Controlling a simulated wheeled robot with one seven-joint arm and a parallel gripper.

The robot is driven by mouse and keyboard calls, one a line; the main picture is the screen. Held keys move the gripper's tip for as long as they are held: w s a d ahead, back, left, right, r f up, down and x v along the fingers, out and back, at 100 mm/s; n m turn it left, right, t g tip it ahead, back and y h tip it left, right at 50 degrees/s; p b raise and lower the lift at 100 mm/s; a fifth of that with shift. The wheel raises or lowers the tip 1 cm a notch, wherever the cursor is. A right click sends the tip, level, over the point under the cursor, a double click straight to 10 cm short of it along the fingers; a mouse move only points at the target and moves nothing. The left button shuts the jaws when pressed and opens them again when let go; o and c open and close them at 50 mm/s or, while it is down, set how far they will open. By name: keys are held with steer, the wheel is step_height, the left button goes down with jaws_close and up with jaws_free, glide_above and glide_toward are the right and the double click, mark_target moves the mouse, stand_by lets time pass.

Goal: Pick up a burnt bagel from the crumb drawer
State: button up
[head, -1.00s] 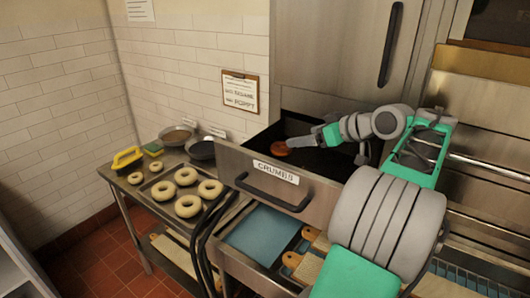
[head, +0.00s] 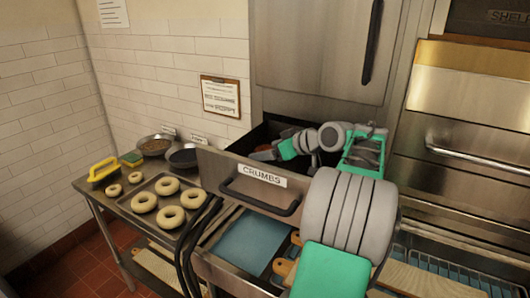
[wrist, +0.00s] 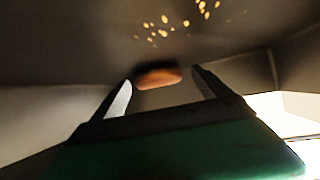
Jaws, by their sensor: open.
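The crumb drawer (head: 222,168) is pulled out, with a "CRUMBS" label and a dark handle on its front. My gripper (wrist: 162,84) is open, and in the head view it reaches low into the drawer, its fingers partly hidden by the drawer front. A brown bagel (wrist: 158,76) lies on the dark drawer floor in the wrist view, just ahead of and between the two fingertips. I cannot tell whether the fingers touch it. In the head view the bagel is mostly hidden near the fingers.
Yellow crumbs (wrist: 165,26) lie scattered on the drawer floor beyond the bagel. A side table at left holds a tray (head: 171,182) of pale bagels, two bowls (head: 154,146) and a yellow-handled tool (head: 103,169). Dark hoses (head: 187,240) hang beside it. A blue panel (head: 250,240) is below the drawer.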

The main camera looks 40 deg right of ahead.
steer(key=c, duration=1.4)
